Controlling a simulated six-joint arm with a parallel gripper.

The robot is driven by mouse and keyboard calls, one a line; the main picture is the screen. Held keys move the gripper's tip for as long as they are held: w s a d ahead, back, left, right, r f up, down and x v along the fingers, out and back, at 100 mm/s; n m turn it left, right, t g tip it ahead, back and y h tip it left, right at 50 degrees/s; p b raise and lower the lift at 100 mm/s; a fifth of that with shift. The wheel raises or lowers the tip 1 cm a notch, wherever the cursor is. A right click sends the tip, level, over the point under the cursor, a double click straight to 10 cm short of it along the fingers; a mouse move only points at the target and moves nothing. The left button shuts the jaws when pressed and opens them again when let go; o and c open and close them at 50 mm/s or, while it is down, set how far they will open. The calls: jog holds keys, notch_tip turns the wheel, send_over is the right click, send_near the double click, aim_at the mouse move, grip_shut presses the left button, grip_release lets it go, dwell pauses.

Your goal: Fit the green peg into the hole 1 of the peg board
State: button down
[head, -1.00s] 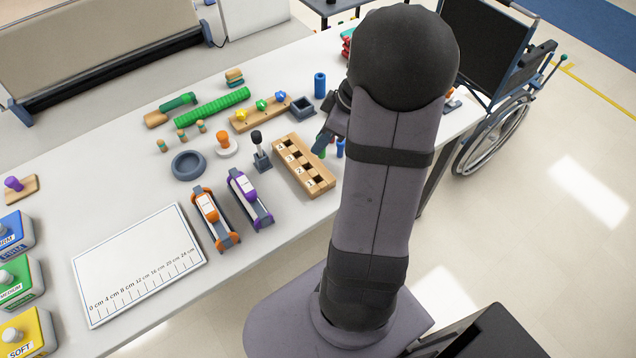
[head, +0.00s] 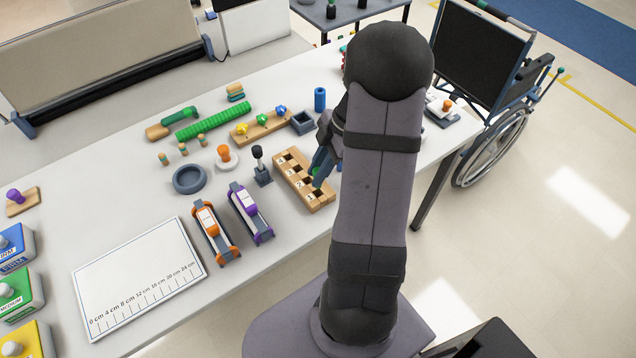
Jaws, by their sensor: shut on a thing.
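The wooden peg board (head: 316,204) lies on the table with a row of square dark holes and number labels; the label nearest the front edge looks like 1. My gripper (head: 319,166) is over the right side of the board, shut on the green peg (head: 315,171). Only a small green part of the peg shows between the fingers, at about the middle of the row. I cannot tell whether its lower end touches the board. My arm hides the area right of the gripper.
A black-knobbed grey stand (head: 262,174) is just left of the board. Purple (head: 251,214) and orange (head: 216,232) clamp-like devices stand front left. A blue cylinder (head: 320,98), grey square tray (head: 302,123) and star-knob board (head: 262,128) are behind.

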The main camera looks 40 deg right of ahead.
jog(key=shift+f+p, duration=0.45)
jog(key=shift+f, duration=2.25)
jog(key=shift+f+b, duration=0.2)
jog(key=shift+b, duration=0.1)
jog(key=c, duration=1.6)
grip_release()
jog(key=shift+r, duration=0.1)
jog(key=shift+o, duration=0.2)
jog(key=shift+r+p, duration=0.15)
jog(key=shift+p, duration=0.15)
jog(key=b+v, duration=0.2)
jog(key=v, duration=1)
jog(key=s+a+f+m+h, duration=0.1)
jog(key=s+a+m, duration=0.2)
jog(key=a, duration=0.4)
jog(key=s+a+f+m+g+h, duration=0.1)
jog(key=s+a+m+h, duration=0.1)
jog(key=a+m, duration=0.4)
jog(key=s+a+f+m+h, duration=0.1)
jog(key=s+a+m, duration=0.3)
jog(key=a, duration=0.4)
jog(key=shift+s+m, duration=0.3)
jog(key=shift+m, duration=0.4)
